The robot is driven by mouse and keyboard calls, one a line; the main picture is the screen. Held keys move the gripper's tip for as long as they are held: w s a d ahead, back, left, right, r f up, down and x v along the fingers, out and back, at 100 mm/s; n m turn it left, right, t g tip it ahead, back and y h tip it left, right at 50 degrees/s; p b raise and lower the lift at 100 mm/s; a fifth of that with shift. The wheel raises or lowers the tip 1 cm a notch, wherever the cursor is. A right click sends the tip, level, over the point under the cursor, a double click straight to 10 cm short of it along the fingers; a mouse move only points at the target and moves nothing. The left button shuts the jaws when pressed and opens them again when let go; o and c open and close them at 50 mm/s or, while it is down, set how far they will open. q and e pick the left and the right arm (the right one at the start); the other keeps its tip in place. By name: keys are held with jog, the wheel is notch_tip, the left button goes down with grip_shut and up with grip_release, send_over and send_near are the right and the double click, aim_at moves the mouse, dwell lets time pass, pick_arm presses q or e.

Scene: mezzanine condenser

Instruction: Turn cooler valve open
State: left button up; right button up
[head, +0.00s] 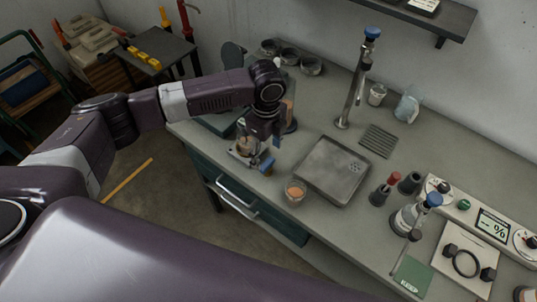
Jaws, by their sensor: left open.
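A tall metal tap (354,88) with a blue knob (372,33) stands at the back of the bench. It may be the cooler valve, but I see no label on it and cannot tell whether it is open. My left gripper (256,156) is open and points down over the front left edge of the bench, well to the left of the tap and apart from it. My arm and gripper partly hide the things behind them. My right gripper is not in view.
A square metal basin (333,170) and a small cup (295,193) lie right of my left gripper on the bench (350,230). Bottles, a blue-capped flask (408,218) and a control panel (492,226) crowd the right. A shelf (430,16) hangs above.

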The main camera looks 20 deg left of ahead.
aim_at(267, 163)
pick_arm(q)
jog(key=f, duration=0.2)
jog(key=f+p, duration=0.1)
jog(key=shift+s+f, duration=0.2)
jog(key=shift+f, duration=0.15)
jog(key=shift+w+f, duration=0.3)
jog(key=shift+f, duration=0.5)
jog(key=shift+s, duration=0.1)
jog(key=shift+c, duration=1.1)
jog(key=c, duration=0.9)
jog(key=shift+c, duration=0.2)
jog(key=shift+n, duration=0.6)
jog(key=n, duration=0.5)
jog(key=shift+n, duration=0.4)
jog(key=n, duration=0.3)
jog(key=shift+r+n, duration=0.1)
jog(key=shift+n, duration=1.7)
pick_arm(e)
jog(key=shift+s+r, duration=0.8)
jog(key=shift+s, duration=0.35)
